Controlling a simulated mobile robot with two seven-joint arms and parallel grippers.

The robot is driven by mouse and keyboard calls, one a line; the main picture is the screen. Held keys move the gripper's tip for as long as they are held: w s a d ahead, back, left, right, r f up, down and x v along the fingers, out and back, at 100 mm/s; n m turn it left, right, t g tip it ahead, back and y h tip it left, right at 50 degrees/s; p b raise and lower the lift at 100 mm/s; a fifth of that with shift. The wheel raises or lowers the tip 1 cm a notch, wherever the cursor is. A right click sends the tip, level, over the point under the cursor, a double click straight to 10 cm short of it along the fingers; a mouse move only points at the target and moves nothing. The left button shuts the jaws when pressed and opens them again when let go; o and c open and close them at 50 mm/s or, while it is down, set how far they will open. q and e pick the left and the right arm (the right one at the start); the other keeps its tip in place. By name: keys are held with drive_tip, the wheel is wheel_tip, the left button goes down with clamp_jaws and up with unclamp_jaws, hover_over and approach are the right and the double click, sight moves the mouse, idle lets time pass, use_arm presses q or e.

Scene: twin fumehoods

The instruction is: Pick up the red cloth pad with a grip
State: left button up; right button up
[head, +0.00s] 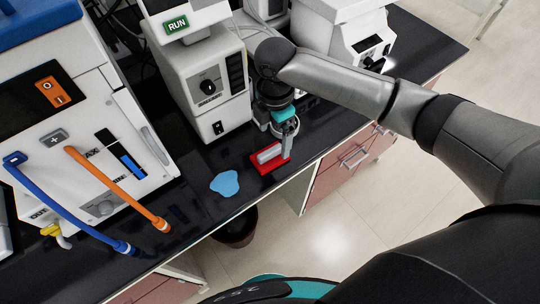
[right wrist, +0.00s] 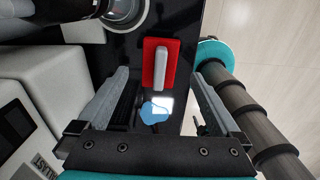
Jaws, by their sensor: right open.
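The red cloth pad (head: 262,168) lies on the black bench top near its front edge. A pale grey block-like grip (head: 269,153) stands on top of it. My right gripper (head: 285,143) is open and empty, just to the right of the pad in the head view and partly in front of its far end. In the right wrist view the red pad (right wrist: 149,73) and its grip (right wrist: 160,65) appear between and beyond the tips of the open fingers (right wrist: 162,82). No contact shows. My left gripper is not in view.
A light blue flat patch (head: 225,183) lies on the bench left of the pad. A grey instrument (head: 205,85) with a RUN sign stands behind it. A white machine (head: 80,110) with blue and orange tubes is at left. The bench's front edge is close to the pad.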

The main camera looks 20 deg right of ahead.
sight(274, 148)
drive_tip(key=shift+a+f+b, duration=0.1)
drive_tip(key=shift+f+b, duration=0.2)
drive_tip(key=shift+f, duration=2.85)
drive_tip(key=shift+c, duration=0.2)
drive_tip(key=shift+r, duration=0.1)
drive_tip(key=c, duration=1.3)
drive_tip(key=shift+o, duration=0.2)
drive_tip(key=shift+r, duration=0.1)
wheel_tip(274, 148, up, 20)
drive_tip(key=p, duration=0.2)
